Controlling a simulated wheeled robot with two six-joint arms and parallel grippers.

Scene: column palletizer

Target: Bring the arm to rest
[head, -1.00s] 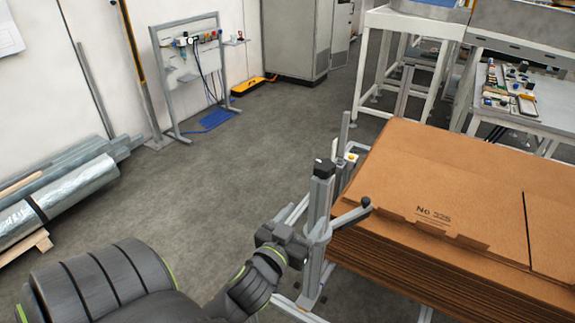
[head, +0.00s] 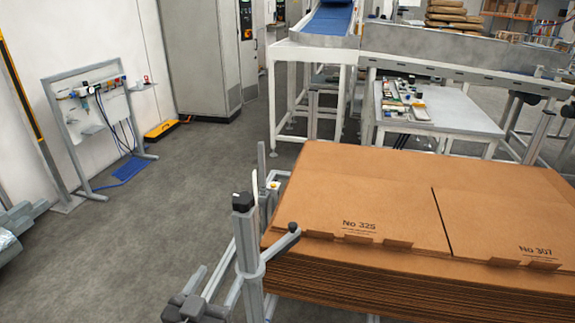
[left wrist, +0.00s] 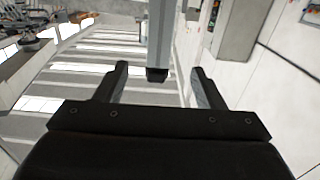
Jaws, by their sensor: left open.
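My left gripper (head: 214,284) is at the bottom of the head view, left of the carton stack, with its dark body at the lower edge. Most of my left arm is out of the picture. In the left wrist view the two grey fingers of this gripper (left wrist: 160,66) stand apart with nothing held between them. A grey post with a black end (left wrist: 157,75) shows behind the gap. The head view shows a post with a black cap (head: 242,201) close to the gripper; I cannot tell whether they touch. My right gripper is not in view.
A stack of flat brown cartons (head: 390,200) fills the right foreground. A grey panel stand (head: 60,125) stands by the left wall, and a grey cabinet (head: 200,60) behind. A work table (head: 450,115) and white conveyor frame are at the back. Grey floor (head: 170,210) lies clear at centre left.

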